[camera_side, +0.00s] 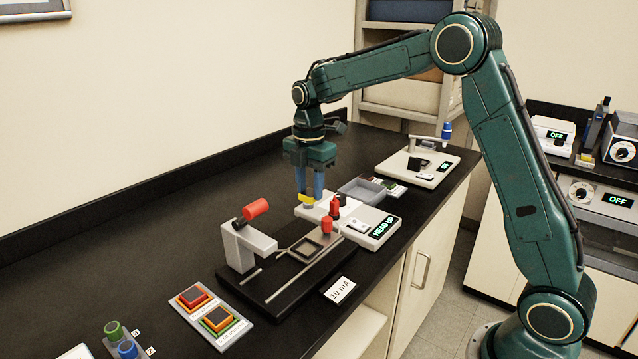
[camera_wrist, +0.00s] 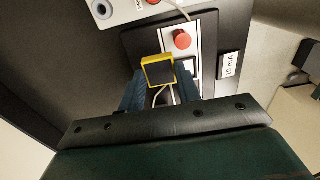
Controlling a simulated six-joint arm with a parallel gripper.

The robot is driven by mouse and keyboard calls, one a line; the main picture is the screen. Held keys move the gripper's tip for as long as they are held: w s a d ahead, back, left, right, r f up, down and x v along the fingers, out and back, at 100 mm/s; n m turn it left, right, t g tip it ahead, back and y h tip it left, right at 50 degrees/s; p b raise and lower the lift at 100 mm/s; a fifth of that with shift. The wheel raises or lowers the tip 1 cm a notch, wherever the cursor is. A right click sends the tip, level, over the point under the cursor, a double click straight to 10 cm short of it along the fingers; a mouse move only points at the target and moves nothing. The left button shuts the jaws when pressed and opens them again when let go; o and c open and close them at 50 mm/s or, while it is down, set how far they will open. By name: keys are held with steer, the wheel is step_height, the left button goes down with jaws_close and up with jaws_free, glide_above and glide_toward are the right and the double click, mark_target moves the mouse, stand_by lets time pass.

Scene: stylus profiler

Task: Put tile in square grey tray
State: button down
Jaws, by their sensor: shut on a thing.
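The tile (camera_wrist: 159,72), dark grey with a yellow border, is held between the blue fingers of my gripper (camera_side: 309,196). Its yellow edge (camera_side: 307,200) shows at the fingertips in the side view. My gripper is shut on it and points down, above the counter near the white instrument with the "HEAD UP" display. A grey open tray (camera_side: 350,198) lies right of my gripper, behind that instrument; its inside looks empty. The tray cannot be made out in the wrist view.
A black base carries a grey post with a red knob (camera_side: 256,208) and a square frame (camera_side: 305,250). Red knobs (camera_side: 327,225) stand close to my gripper. The "HEAD UP" instrument (camera_side: 382,236) and an "ON" instrument (camera_side: 430,172) flank the tray.

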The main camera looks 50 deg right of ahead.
steer(key=w+d+r, duration=0.2)
steer(key=d, duration=0.5)
steer(key=w+d+r, duration=0.1)
steer(key=d+r, duration=0.2)
steer(key=d, duration=0.3)
step_height(320, 180, up, 4)
glide_above(363, 186)
steer(key=s+a, duration=0.3)
steer(key=a, duration=0.2)
steer(key=shift+w+f, duration=0.1)
step_height(363, 186, down, 16)
steer(key=shift+r, duration=0.1)
steer(key=shift+f, duration=2.15)
steer(key=shift+f, duration=0.1)
steer(key=c, duration=1)
jaws_free()
